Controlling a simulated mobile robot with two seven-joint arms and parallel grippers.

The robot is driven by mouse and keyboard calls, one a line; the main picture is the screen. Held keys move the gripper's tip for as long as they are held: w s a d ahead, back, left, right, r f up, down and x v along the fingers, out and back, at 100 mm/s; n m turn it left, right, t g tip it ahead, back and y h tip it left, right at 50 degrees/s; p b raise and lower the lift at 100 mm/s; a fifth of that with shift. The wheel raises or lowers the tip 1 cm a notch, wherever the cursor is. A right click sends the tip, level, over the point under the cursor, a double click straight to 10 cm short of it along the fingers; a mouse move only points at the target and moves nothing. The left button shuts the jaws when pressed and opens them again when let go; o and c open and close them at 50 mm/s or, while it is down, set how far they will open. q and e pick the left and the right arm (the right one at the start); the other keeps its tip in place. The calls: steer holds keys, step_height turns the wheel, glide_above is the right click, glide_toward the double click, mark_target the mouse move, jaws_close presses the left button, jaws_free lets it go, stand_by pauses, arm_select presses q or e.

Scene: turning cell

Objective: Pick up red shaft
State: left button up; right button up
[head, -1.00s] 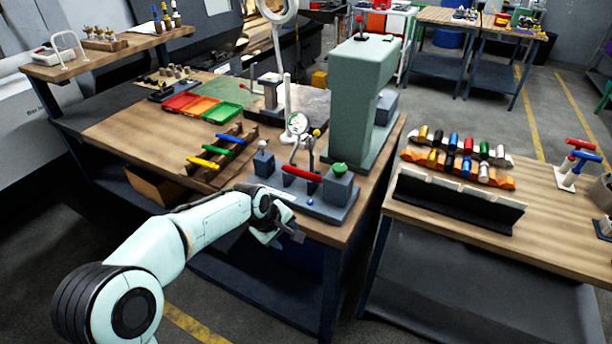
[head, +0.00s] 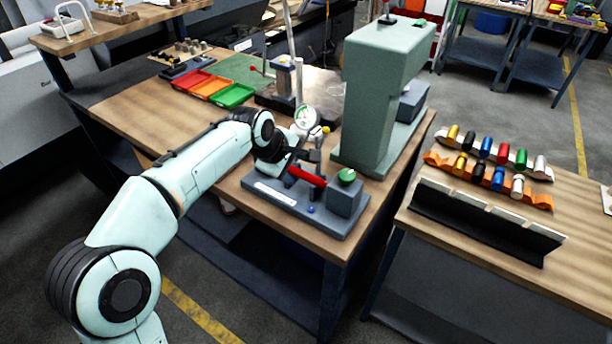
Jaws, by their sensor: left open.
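The red shaft (head: 307,176) lies tilted in a grey bench fixture (head: 282,198), with its right end beside a block carrying a green knob (head: 347,176). My left arm reaches in from the left, and my left gripper (head: 307,158) is open just above and behind the red shaft. The gripper partly covers the left part of the fixture. I cannot tell whether a finger touches the shaft. My right gripper is not in view.
A dial gauge (head: 306,118) stands close behind the gripper. A tall green press (head: 372,100) rises to the right. Red, orange and green trays (head: 236,95) lie at the back left. The right bench holds coloured cylinders in an orange rack (head: 440,162) and a black angled holder (head: 480,222).

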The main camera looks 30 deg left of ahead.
mark_target(304, 174)
arm_select(q)
steer(key=x, duration=0.6)
steer(key=shift+w+d+f, duration=0.1)
steer(key=shift+w+f, duration=0.05)
steer(key=shift+w, duration=0.2)
jaws_close()
